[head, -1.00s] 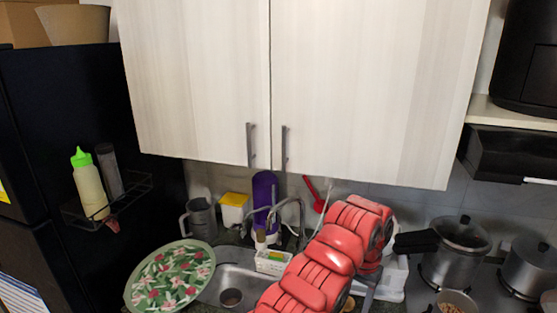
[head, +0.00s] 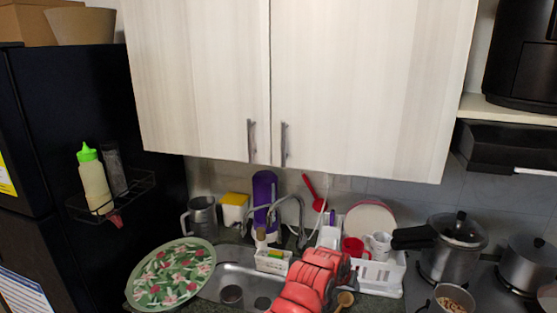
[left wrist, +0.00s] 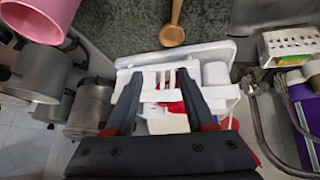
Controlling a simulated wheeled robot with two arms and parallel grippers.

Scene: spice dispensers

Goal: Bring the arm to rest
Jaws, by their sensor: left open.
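My red left arm (head: 308,283) reaches up from the bottom edge of the head view, in front of the sink and the dish rack. Its gripper cannot be made out there. In the left wrist view my left gripper (left wrist: 160,82) is open, with two dark fingers apart and nothing held between them. The white dish rack (left wrist: 215,98) shows behind and around the fingers. My right gripper is in neither view.
The white dish rack (head: 385,280) holds a red mug (head: 354,249) and plates. A floral tray (head: 172,272) leans by the sink (head: 232,277). Pots (head: 452,250) stand at right. A green-capped bottle (head: 95,182) sits on the fridge-side shelf. Cabinets (head: 370,90) hang above.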

